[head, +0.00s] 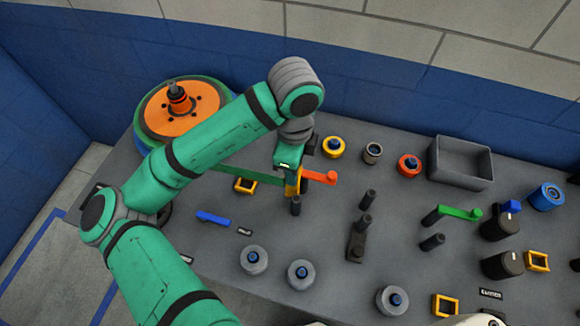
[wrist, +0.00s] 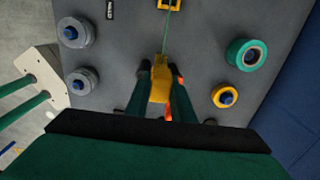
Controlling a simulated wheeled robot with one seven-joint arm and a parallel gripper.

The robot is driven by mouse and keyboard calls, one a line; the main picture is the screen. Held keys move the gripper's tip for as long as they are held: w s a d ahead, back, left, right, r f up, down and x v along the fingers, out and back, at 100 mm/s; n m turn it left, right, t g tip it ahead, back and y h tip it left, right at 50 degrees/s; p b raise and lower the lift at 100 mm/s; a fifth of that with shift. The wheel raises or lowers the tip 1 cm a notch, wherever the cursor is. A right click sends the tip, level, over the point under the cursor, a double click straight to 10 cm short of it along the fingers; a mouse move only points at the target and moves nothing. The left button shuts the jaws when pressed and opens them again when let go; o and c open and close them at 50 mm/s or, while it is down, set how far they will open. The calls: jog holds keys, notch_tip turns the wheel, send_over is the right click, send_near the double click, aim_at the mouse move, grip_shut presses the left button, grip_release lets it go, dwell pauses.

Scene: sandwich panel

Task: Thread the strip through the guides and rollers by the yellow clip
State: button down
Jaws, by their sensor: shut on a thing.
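My gripper (head: 293,180) is shut on the yellow clip (wrist: 160,92), whose body shows between the fingers in the wrist view. The green strip (head: 245,173) runs from the orange-centred reel (head: 193,108) at the back left, passes behind my arm and reaches the clip. In the wrist view the strip (wrist: 174,32) is a thin line from the clip to a yellow square guide (wrist: 168,5) at the top edge. That guide also shows in the head view (head: 245,186); whether the strip passes inside it cannot be told. A red-orange lever (head: 320,177) is just right of the clip.
Yellow (head: 333,147) and red (head: 409,164) rollers stand behind. Dark posts (head: 364,222) and a green lever (head: 460,213) stand to the right. Grey rollers (head: 254,260) line the front. A grey bin (head: 460,165) is at the back; more yellow guides (head: 445,305) are front right.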

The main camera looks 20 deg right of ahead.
jog(key=s+d, duration=0.5)
jog(key=d, duration=0.2)
jog(key=shift+d, duration=0.25)
dwell(1.2)
jog(key=s+d, duration=0.5)
jog(key=d, duration=0.2)
jog(key=shift+d, duration=0.3)
dwell(1.2)
jog(key=shift+s, duration=0.1)
jog(key=s+d, duration=0.4)
jog(key=d, duration=0.3)
jog(key=shift+s+d, duration=0.2)
jog(key=shift+s, duration=0.2)
dwell(1.0)
